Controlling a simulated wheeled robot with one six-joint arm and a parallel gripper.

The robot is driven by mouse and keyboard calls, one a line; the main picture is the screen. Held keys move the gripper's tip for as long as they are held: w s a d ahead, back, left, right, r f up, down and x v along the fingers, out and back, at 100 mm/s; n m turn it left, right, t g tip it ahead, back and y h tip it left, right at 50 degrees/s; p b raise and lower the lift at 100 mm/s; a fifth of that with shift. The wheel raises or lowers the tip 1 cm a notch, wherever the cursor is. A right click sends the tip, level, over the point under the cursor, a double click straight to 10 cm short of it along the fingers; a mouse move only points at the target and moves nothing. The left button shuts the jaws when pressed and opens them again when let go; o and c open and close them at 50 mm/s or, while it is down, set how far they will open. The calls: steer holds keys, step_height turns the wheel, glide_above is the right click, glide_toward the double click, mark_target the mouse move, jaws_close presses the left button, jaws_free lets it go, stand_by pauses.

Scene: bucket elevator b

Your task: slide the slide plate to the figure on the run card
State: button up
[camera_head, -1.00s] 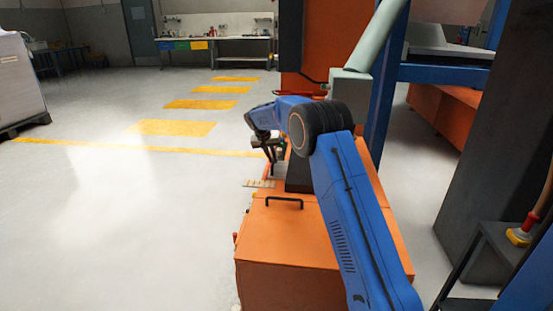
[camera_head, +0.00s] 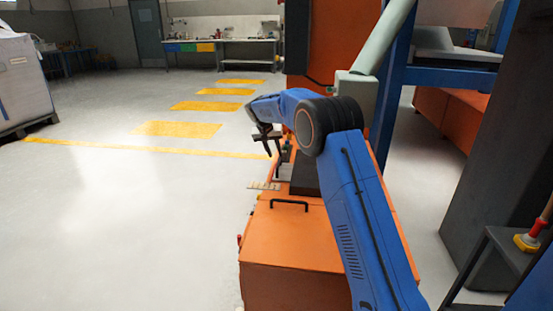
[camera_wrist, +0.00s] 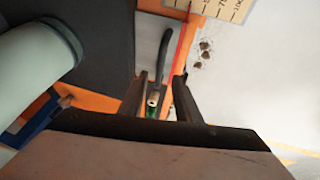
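My gripper (camera_wrist: 160,92) is open in the wrist view, its two dark fingers apart. A dark curved handle (camera_wrist: 164,55) with a brass-coloured end shows between and beyond the fingers; I cannot tell whether they touch it. It stands by a grey plate (camera_wrist: 147,35), apparently the slide plate. In the head view my gripper (camera_head: 266,143) is above the handle (camera_head: 280,165), near the scale (camera_head: 263,186). The run card is not identifiable.
The orange housing (camera_head: 285,240) has a black grab handle (camera_head: 289,203) on top. A pale green pipe (camera_wrist: 35,55) and dark housing (camera_wrist: 95,85) lie left of my fingers. Dark crumbs (camera_wrist: 205,50) lie on the floor. The floor at left is open.

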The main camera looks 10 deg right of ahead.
steer(key=v, duration=1.1)
steer(key=shift+r, duration=0.25)
steer(key=shift+s+a, duration=0.1)
steer(key=shift+s, duration=0.05)
steer(key=s+d+r+n+y, duration=0.1)
steer(key=s+d+r, duration=0.3)
steer(key=s, duration=0.7)
steer(key=s+d+r, duration=0.3)
steer(key=s+d, duration=0.1)
steer(key=s, duration=0.8)
steer(key=s+d+r+n+y, duration=0.1)
steer(key=s+d+r, duration=0.3)
steer(key=s, duration=0.7)
steer(key=s+d+f, duration=0.1)
steer(key=s+f, duration=0.3)
steer(key=s, duration=0.7)
steer(key=s+d+f+y, duration=0.1)
steer(key=s+f, duration=0.4)
steer(key=s, duration=0.6)
steer(key=s+d+f+n+t, duration=0.1)
steer(key=s+f, duration=0.4)
steer(key=s, duration=0.6)
steer(key=shift+s, duration=0.25)
